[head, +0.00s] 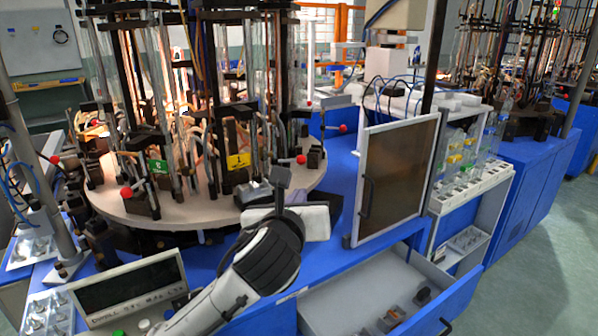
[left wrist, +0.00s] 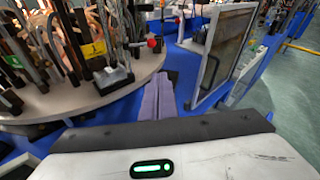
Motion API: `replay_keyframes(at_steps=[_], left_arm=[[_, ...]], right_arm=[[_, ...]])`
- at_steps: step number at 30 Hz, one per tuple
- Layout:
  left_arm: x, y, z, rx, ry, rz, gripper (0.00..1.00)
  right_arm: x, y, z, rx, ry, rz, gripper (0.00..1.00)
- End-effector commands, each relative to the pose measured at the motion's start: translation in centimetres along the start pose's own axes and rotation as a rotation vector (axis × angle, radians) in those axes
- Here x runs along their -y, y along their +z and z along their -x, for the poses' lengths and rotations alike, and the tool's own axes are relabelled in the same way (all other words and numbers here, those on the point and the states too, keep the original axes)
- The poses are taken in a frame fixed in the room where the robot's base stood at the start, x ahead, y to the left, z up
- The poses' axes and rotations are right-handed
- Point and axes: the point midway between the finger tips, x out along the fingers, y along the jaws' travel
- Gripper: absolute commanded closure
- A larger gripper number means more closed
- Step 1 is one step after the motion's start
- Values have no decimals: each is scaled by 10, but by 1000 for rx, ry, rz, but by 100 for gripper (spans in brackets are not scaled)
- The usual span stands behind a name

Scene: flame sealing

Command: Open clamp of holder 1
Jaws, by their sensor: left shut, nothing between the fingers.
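Holder 1 carries a yellow tag (head: 237,160) and stands at the front of the round turntable (head: 190,210). A red ball knob (head: 301,159) on a lever sits at its right, near the turntable's edge. The tag (left wrist: 94,49) and the red knob (left wrist: 152,43) also show in the left wrist view. Whether the clamp is open or closed is hard to tell. My left gripper (head: 281,180) is shut and empty, in front of and below the knob in the head view. Its fingers (left wrist: 158,97) lie together beside the turntable's edge, apart from the knob.
A holder with a green tag (head: 158,166) and a red knob (head: 126,192) stands to the left. A framed dark panel (head: 398,172) rises at the right. An open drawer (head: 350,290) lies below it. A small display (head: 130,287) stands front left.

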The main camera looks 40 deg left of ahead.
Motion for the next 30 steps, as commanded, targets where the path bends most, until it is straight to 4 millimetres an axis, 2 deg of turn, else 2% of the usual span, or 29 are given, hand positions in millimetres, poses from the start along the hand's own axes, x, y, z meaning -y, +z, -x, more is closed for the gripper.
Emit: replay_keyframes(at_steps=[1, 3, 8, 11, 24, 30], left_arm=[[-3, 14, 3, 26, 17, -50, 100], [-6, 26, 6, 44, 36, -102, 100], [-10, 33, -2, 54, 52, -143, 100], [-11, 33, -16, 52, 53, -142, 100], [-14, 38, -106, 50, 50, -136, 100], [-15, 39, -127, 51, 49, -138, 100]], right_arm=[[0, -4, -1, -7, 0, 1, 72], [-1, -7, -2, -14, 1, 2, 72], [-1, -8, -2, -18, 1, 3, 72], [-1, -7, -3, -17, 1, 2, 72], [0, -3, -2, -9, 0, 1, 72], [0, -2, -2, -7, 0, 1, 72]])
